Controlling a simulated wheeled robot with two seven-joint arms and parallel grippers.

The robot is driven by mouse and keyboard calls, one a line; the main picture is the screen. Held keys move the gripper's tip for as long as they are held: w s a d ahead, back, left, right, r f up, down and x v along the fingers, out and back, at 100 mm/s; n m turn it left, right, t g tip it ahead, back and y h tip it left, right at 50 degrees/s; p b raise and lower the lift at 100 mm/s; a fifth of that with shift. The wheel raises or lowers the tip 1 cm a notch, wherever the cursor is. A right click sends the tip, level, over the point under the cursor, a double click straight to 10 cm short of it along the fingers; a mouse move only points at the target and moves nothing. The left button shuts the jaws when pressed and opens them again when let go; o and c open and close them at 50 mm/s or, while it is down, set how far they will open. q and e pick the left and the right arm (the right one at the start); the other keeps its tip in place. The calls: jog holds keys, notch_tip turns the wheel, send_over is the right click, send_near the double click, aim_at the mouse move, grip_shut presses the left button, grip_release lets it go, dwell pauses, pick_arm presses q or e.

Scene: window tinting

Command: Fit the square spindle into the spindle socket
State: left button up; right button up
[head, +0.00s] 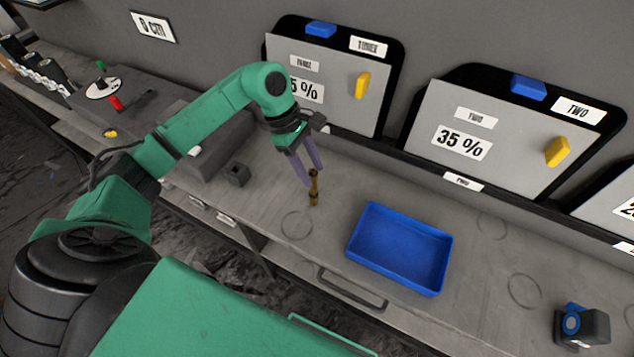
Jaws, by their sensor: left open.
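A slim brass-coloured piece, which looks like the spindle (313,190), stands upright on the grey worktop. My left gripper (314,177) reaches down over it with its two purple fingers open, the fingertips close around or beside its upper part. I cannot tell whether they touch it. A small dark block (238,174) sits on the worktop left of the gripper; it may be the spindle socket, but its opening is too small to make out. My right gripper is out of view.
A blue tray (399,248), seemingly empty, lies right of the spindle. A black device with a blue ring (582,326) stands at the lower right. Panels marked 35 % (478,140) and others lean along the back wall. The worktop around the tray is mostly clear.

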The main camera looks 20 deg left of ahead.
aim_at(314, 189)
pick_arm(q)
jog(key=b+v, duration=0.1)
jog(key=v, duration=0.5)
jog(key=shift+o, duration=0.4)
jog(key=shift+a+r, duration=0.15)
jog(key=shift+r, duration=0.3)
jog(key=d+y, duration=0.2)
jog(key=y, duration=0.1)
jog(key=shift+s+d+r+y, duration=0.1)
jog(key=shift+d+r+y, duration=0.05)
jog(key=shift+d+y, duration=0.45)
jog(key=shift+y, duration=0.2)
jog(key=f, duration=0.4)
jog(key=shift+d+b, duration=0.2)
jog(key=shift+b, duration=0.1)
jog(key=f, duration=0.1)
jog(key=f+p, duration=0.1)
jog(key=f, duration=0.2)
jog(key=shift+a+f, duration=0.4)
jog(key=f+p, duration=0.2)
jog(key=f, duration=0.1)
jog(key=f+p, duration=0.1)
jog(key=f, duration=0.1)
jog(key=shift+s+d, duration=0.1)
jog(key=shift+d, duration=0.2)
jog(key=shift+a+f, duration=0.1)
jog(key=shift+f, duration=0.3)
grip_shut()
